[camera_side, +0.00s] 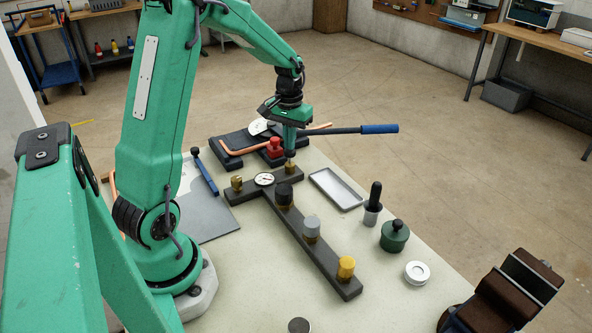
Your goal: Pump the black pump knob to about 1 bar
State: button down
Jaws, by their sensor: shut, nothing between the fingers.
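A black knob (284,191) stands upright on a dark T-shaped bar (329,266), near where its long arm meets the crosspiece. A round white-faced gauge (264,179) sits on the crosspiece, its reading too small to make out. A brass fitting (237,183) stands at the crosspiece's left end and another brass fitting (290,169) at its right end. My gripper (290,156) points down, shut and empty, right above the right brass fitting. It is behind the black knob and apart from it. I cannot tell whether the fingertips touch the fitting.
A grey knob (312,226) and a yellow knob (346,267) stand farther along the bar. A black-handled tool (374,200), a green pot (394,236) and a shallow tray (338,188) lie to the right.

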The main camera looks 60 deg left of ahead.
jog(key=shift+f, duration=1.1)
jog(key=shift+r, duration=1.9)
jog(key=shift+f, duration=0.1)
jog(key=shift+f, duration=0.7)
jog(key=shift+f, duration=1.1)
jog(key=shift+r, duration=1.9)
